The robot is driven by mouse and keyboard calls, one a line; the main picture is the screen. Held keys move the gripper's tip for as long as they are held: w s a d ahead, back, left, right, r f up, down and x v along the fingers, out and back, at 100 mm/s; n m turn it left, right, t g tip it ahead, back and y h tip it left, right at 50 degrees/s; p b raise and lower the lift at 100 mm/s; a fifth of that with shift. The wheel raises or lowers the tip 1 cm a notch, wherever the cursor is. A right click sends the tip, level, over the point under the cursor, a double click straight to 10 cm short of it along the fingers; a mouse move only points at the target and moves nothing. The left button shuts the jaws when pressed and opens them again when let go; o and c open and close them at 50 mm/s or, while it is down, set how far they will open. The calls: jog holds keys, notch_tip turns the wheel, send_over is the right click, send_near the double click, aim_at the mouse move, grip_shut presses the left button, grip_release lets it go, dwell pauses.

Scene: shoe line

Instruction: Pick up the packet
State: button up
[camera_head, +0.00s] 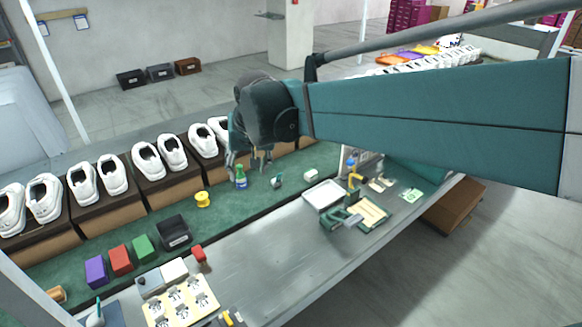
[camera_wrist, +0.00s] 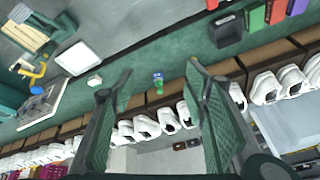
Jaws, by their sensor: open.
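A small white block-like item (camera_head: 311,175), possibly the packet, lies on the green strip of the bench; I cannot tell for sure. It also shows in the wrist view (camera_wrist: 95,81), left of my fingers. My gripper (camera_head: 249,160) is open and empty, pointing down over the green strip, left of the white item in the head view. A green bottle (camera_head: 241,176) stands below the gripper in the head view. In the wrist view the bottle (camera_wrist: 158,82) shows between the two spread fingers (camera_wrist: 157,72).
White shoes (camera_head: 147,161) stand on brown boxes along the far side. A yellow spool (camera_head: 203,199) and a black bin (camera_head: 174,232) are to the left. The grey bench between is largely clear.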

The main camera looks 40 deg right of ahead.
jog(key=w+d+f+m+g, duration=0.1)
jog(key=w+d+f+m, duration=0.2)
jog(key=w+d, duration=0.7)
jog(key=m+g+y, duration=0.1)
jog(key=m+g, duration=0.3)
jog(key=m, duration=0.5)
send_over(311, 172)
jog(key=f, duration=1.7)
jog(key=f+p, duration=0.1)
jog(key=f, duration=0.8)
jog(key=shift+a, duration=0.3)
jog(key=shift+d+f, duration=0.15)
jog(key=shift+f, duration=0.1)
jog(key=shift+f, duration=0.1)
jog(key=shift+f, duration=1.2)
jog(key=shift+f, duration=0.1)
